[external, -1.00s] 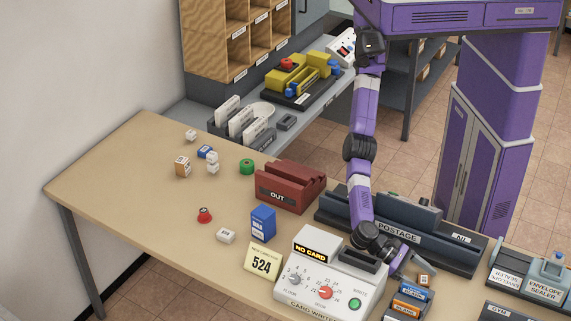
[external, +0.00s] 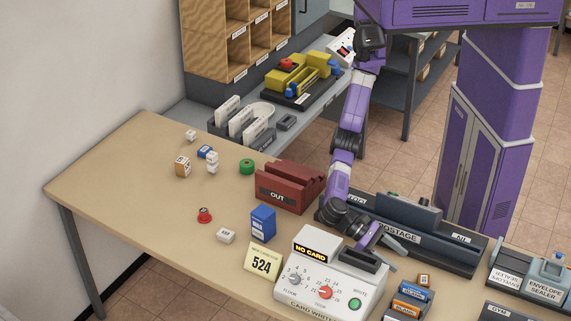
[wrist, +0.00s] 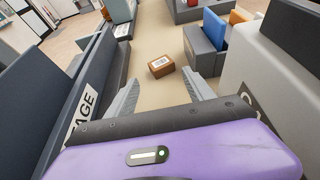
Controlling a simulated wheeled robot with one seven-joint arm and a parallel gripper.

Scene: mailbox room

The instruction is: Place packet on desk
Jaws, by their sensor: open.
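A small brown box with a white label, which looks like the packet (external: 424,279), rests on the wooden desk (external: 135,215), right of the card writer. In the wrist view the packet (wrist: 162,70) lies ahead, between the lines of my two fingers but beyond their tips. My gripper (external: 389,246) is over the gap between the card writer and the postage rack, behind and left of the packet. In the wrist view my gripper (wrist: 163,92) is open, with nothing between its fingers.
The card writer (external: 325,282) and the postage rack (external: 460,254) stand close on either side of my gripper. A tray with blue and orange items (external: 408,302) is near the packet. A red OUT tray (external: 285,190) and blue carton (external: 262,223) stand left. The desk's far left has free room.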

